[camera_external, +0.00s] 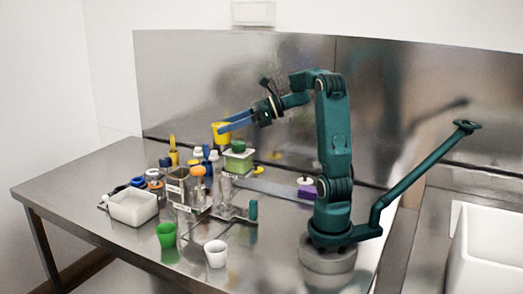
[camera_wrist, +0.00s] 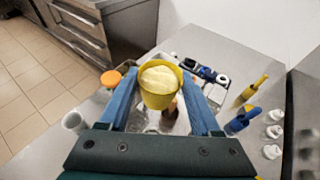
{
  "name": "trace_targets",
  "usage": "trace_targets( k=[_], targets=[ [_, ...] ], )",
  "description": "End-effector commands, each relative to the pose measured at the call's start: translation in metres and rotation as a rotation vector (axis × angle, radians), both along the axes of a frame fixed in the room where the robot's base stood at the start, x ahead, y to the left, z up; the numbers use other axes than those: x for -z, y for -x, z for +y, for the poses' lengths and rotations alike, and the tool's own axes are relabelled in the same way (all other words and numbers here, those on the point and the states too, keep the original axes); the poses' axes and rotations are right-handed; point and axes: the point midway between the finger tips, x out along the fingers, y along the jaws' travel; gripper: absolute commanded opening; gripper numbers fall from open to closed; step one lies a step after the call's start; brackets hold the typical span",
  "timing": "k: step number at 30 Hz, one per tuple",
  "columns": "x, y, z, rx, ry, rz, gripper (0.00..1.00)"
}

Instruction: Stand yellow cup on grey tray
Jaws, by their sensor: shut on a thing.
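My gripper (camera_external: 226,126) is shut on the yellow cup (camera_external: 218,131), holding it upright in the air above the crowded left part of the bench. In the wrist view the yellow cup (camera_wrist: 158,90) sits between my two blue fingers and is filled with a pale cream substance. A flat grey piece (camera_external: 275,188), which may be the grey tray, lies on the bench right of the green container; I cannot be sure of it.
A green container (camera_external: 238,161) stands just below and right of the held cup. A white tub (camera_external: 133,207), orange-topped jars (camera_external: 198,170) and several bottles crowd the left. A green cup (camera_external: 166,235) and white cup (camera_external: 215,253) stand in front. A purple-based item (camera_external: 307,190) is near my base.

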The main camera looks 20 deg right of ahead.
Motion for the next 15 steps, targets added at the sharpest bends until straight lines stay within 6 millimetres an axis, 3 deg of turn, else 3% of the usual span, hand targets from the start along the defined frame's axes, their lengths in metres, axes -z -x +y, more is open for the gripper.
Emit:
trace_targets(
  k=[1, 15],
  targets=[
    [-0.013, 0.0, 0.0, -0.001, -0.001, -0.012, 0.09],
    [-0.009, -0.017, -0.092, 0.324, 0.001, 0.001, 0.09]
  ],
)
